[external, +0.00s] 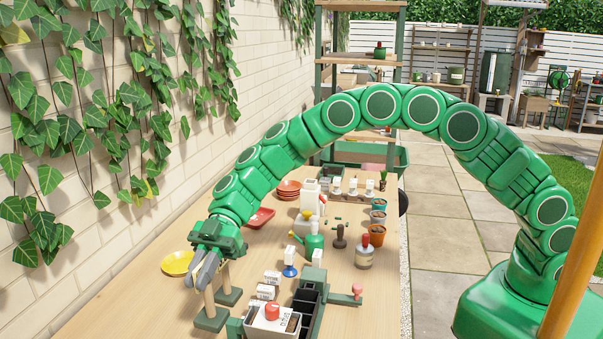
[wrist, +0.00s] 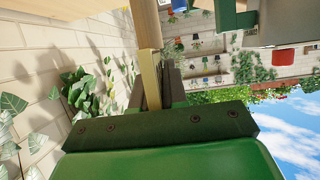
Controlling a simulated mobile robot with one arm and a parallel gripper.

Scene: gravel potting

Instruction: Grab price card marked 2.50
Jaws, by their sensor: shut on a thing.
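My gripper (external: 205,270) is low over the left side of the table, beside wooden posts on green bases. In the wrist view, my gripper (wrist: 160,88) is shut on a pale wooden stick (wrist: 150,75) that runs up between its dark fingers. Whether this stick belongs to a price card cannot be told. No marking 2.50 is legible in either view. Small white cards or packets (external: 336,186) stand farther back on the table, with print too small to read.
A wooden post (external: 209,301) on a green base stands just below my gripper. A yellow dish (external: 177,263) lies to its left. The brick wall is close on the left.

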